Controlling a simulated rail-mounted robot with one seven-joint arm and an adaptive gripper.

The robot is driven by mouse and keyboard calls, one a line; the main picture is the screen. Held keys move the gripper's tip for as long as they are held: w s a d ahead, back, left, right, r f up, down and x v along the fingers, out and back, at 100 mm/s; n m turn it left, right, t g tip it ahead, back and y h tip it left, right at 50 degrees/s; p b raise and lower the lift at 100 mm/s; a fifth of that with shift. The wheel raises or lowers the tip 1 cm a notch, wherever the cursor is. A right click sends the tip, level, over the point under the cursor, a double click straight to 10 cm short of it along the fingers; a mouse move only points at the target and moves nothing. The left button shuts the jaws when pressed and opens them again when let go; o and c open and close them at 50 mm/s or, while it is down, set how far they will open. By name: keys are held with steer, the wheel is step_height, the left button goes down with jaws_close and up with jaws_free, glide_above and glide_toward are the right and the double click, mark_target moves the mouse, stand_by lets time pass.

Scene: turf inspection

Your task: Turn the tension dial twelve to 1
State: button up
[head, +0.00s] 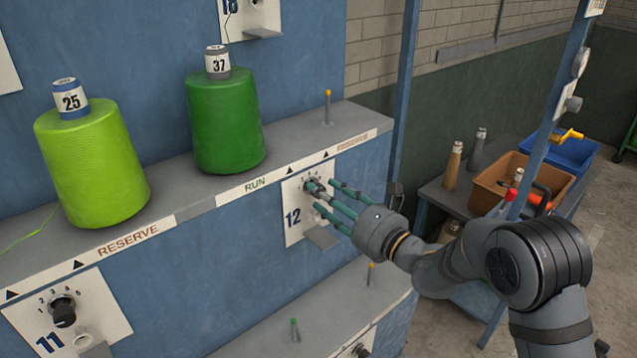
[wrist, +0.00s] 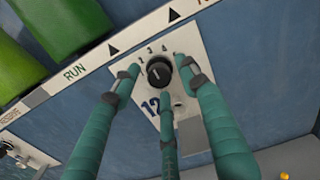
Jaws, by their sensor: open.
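Tension dial twelve is a black round knob (wrist: 159,72) on a white plate (head: 293,215) marked 12, below the shelf edge. In the wrist view the numbers 2, 3 and 4 show above the knob; 1 is not readable. A faint mark shows on the knob's face, but I cannot tell its exact setting. My three-fingered gripper (head: 322,194) is open in front of the plate. In the wrist view, its green fingers (wrist: 158,78) spread left, right and below the knob, with visible gaps. In the head view the fingers partly cover the knob.
Plate 11 with its own black knob (head: 64,312) sits at lower left. Green yarn cones 25 (head: 92,170) and 37 (head: 224,125) stand on the shelf (head: 165,205) above. A grey bracket (head: 322,237) juts out below the knob. A blue post (head: 405,90) stands right of the panel.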

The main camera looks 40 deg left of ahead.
steer(key=shift+p+x, duration=0.35)
steer(key=shift+x, duration=0.95)
steer(key=shift+c, duration=1)
jaws_close()
